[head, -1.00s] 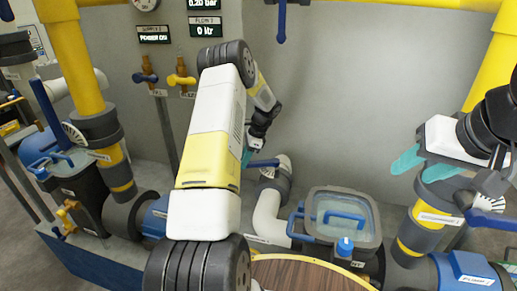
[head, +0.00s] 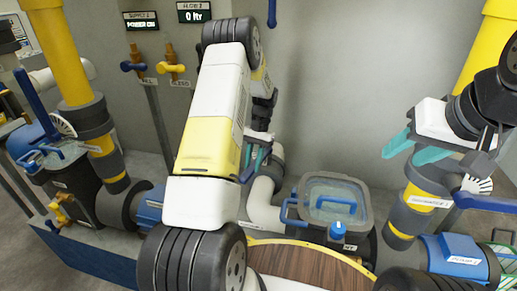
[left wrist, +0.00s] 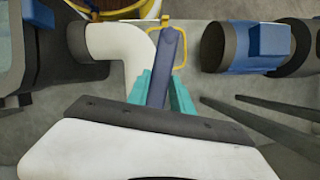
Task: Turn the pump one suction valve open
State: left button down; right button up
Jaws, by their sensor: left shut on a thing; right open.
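My left gripper (head: 256,158) is low behind my left forearm, at the white elbow pipe (head: 262,205). In the left wrist view its teal fingers (left wrist: 162,92) are on both sides of a dark blue valve handle (left wrist: 168,58), shut on it. The handle runs lengthwise between the fingers, beside the white elbow; its label cannot be read. My right gripper (head: 414,150) is open and empty, above a yellow-and-grey pipe (head: 412,208). That pipe has another blue valve handle (head: 490,202) with a white fan-shaped scale.
A clear-lidded strainer box (head: 333,205) with blue handles stands right of the elbow. A round wooden-topped tank (head: 310,265) is in front. Blue pump parts (head: 458,250) are at right. A yellow pipe (head: 62,55) and small valves (head: 172,70) are at left. The wall's middle is clear.

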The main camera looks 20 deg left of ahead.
pick_arm(q)
jog(key=shift+d+n+h, duration=0.6)
jog(key=shift+d+n, duration=0.9)
jog(key=shift+d, duration=0.25)
jog(key=c, duration=1.1)
grip_release()
jog(key=shift+d, duration=0.1)
jog(key=shift+r, duration=0.1)
jog(key=v, duration=0.7)
jog(key=shift+w+r, duration=0.1)
jog(key=shift+r, duration=0.25)
